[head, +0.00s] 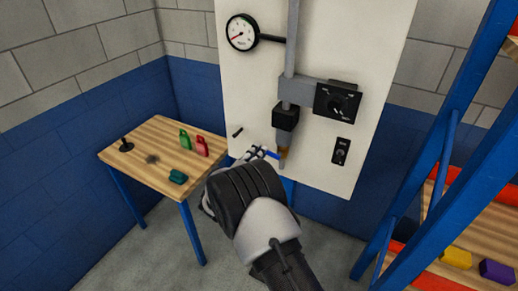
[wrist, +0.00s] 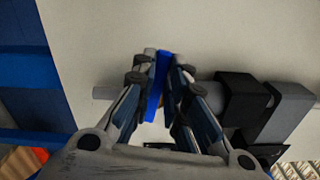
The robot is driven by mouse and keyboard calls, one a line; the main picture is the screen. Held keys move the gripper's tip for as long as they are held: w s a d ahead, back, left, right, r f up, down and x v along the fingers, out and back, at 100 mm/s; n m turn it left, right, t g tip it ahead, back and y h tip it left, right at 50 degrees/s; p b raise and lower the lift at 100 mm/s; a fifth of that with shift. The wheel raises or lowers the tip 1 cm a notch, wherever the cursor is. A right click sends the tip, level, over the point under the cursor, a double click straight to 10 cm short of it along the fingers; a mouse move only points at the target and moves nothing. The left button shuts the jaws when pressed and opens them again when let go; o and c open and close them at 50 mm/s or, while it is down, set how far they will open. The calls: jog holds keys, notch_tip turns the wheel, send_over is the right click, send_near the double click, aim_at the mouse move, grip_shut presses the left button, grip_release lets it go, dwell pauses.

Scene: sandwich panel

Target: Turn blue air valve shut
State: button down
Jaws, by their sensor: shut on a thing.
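The blue air valve handle (head: 270,155) is on the lower end of the grey vertical pipe on the white panel, by a brass-coloured valve body (head: 283,152). In the wrist view the blue handle (wrist: 158,85) stands between my two fingers, which touch it on both sides. My gripper (head: 258,153) is shut on the handle; it also shows in the wrist view (wrist: 160,72). My wrist and arm hide the area below the handle in the head view. The fingers partly cover the valve body in the wrist view.
The white panel (head: 252,82) carries a round gauge (head: 242,33), a black dial box (head: 338,102), a black block (head: 285,117) and a small switch (head: 341,151). A wooden table (head: 150,135) with small objects stands left. A blue-framed shelf (head: 445,150) stands right.

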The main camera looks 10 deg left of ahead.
jog(key=shift+f+n, duration=0.55)
jog(key=shift+n, duration=0.45)
jog(key=c, duration=1.6)
grip_release()
jog(key=shift+s+a, duration=0.1)
jog(key=v, duration=1.1)
jog(key=shift+s, duration=0.4)
jog(key=shift+a, duration=0.1)
